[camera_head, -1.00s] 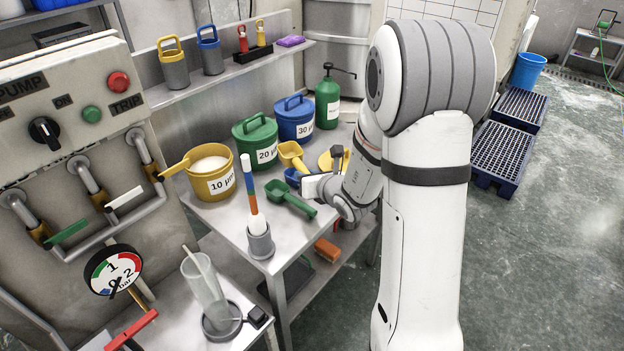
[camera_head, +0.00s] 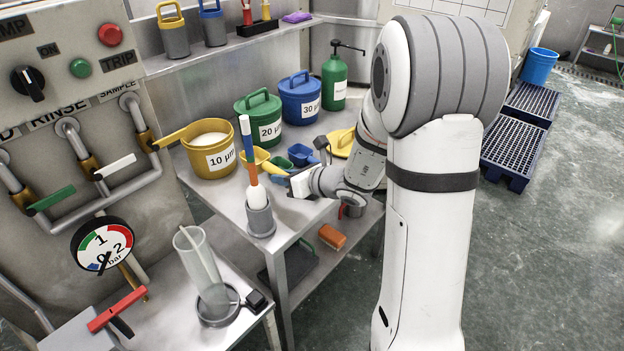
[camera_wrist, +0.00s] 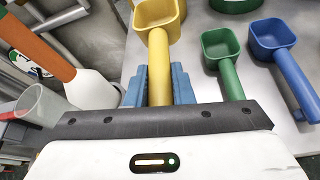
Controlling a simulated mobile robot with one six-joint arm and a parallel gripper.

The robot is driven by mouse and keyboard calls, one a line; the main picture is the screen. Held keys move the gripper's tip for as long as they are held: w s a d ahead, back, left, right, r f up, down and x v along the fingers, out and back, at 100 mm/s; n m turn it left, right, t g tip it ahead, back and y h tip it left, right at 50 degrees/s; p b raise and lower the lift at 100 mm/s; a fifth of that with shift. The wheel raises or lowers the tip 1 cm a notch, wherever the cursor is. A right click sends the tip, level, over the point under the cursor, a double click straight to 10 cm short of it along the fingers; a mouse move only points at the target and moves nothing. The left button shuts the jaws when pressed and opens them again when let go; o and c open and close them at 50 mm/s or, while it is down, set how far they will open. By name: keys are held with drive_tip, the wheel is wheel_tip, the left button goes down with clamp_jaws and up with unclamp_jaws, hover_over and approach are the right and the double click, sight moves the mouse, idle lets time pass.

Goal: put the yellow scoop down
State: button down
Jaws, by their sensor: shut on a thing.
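The yellow scoop (camera_head: 256,158) is in my gripper (camera_head: 289,179), over the bench top near its left front part. In the wrist view the yellow scoop (camera_wrist: 158,50) points away, its handle between the two blue fingertips of my gripper (camera_wrist: 158,88). I cannot tell whether its bowl touches the bench. The green scoop (camera_wrist: 222,50) and the blue scoop (camera_wrist: 275,42) lie to its right on the bench. In the head view the green scoop (camera_head: 278,165) is partly hidden by my gripper, and the blue scoop (camera_head: 300,154) is behind it.
A striped spatula (camera_head: 249,165) stands in a grey holder (camera_head: 261,220) close left of my gripper. Yellow (camera_head: 215,172), green (camera_head: 272,107) and blue (camera_head: 300,83) tubs line the back of the bench (camera_head: 222,203). A yellow lid (camera_head: 341,142) lies to the right.

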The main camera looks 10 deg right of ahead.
sight(288, 210)
wheel_tip(288, 210, down, 9)
drive_tip(key=shift+r+b, duration=0.1)
drive_tip(key=shift+b, duration=0.25)
drive_tip(key=shift+f, duration=0.2)
drive_tip(key=c, duration=1.3)
unclamp_jaws()
drive_tip(key=shift+o, duration=0.2)
drive_tip(key=shift+r, duration=0.1)
